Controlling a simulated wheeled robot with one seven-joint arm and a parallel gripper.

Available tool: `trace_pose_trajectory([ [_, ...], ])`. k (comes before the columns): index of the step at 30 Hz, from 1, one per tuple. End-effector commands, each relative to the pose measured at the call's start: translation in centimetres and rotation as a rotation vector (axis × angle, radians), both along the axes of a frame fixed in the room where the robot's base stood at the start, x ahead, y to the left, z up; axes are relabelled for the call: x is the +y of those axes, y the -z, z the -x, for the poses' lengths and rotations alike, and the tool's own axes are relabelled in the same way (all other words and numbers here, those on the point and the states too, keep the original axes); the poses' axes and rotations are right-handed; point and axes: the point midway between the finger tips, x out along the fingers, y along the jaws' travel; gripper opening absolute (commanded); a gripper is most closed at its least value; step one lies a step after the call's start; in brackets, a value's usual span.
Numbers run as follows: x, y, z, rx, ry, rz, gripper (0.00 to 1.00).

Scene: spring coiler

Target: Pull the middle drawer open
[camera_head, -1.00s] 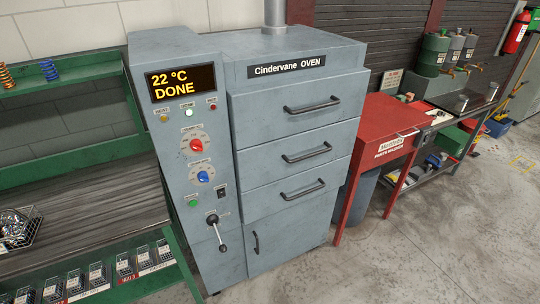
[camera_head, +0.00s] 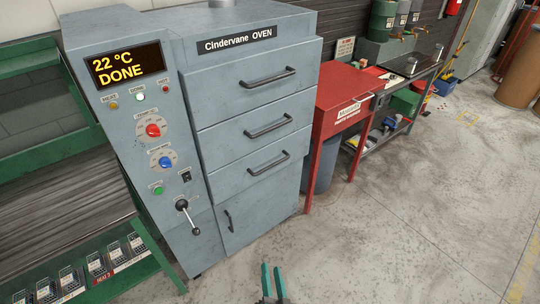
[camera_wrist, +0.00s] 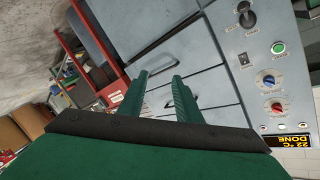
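The grey Cindervane oven (camera_head: 240,143) stands at the centre left with three stacked drawers, all looking shut. The middle drawer (camera_head: 240,142) has a dark bar handle (camera_head: 270,126). The top drawer handle (camera_head: 270,77) is above it and the bottom drawer handle (camera_head: 269,162) below it. My gripper (camera_head: 273,270) has green fingers and shows at the bottom edge of the head view, low in front of the oven. In the wrist view my gripper (camera_wrist: 160,78) has its fingers apart with nothing between them. The oven front appears tilted beyond the fingers.
The oven's control panel (camera_head: 150,150) has knobs, a lever and a display reading 22 °C DONE. A green shelf rack (camera_head: 135,277) stands left. A red parts washer (camera_head: 345,93) stands right of the oven. The concrete floor in front and right is clear.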

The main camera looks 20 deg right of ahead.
Motion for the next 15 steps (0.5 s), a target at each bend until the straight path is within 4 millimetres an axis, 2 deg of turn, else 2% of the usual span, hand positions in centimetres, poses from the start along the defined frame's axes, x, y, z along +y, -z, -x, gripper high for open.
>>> trace_pose_trajectory([
  [1, -0.9, -0.4, -2.4, -0.023, 0.012, -0.045, 0.31],
  [8, -4.6, -2.7, -11.7, -0.11, 0.04, -0.282, 0.31],
  [11, -6.1, -4.6, -15.8, -0.155, 0.041, -0.387, 0.31],
  [15, -8.1, -8.2, -21.3, -0.225, 0.027, -0.538, 0.31],
])
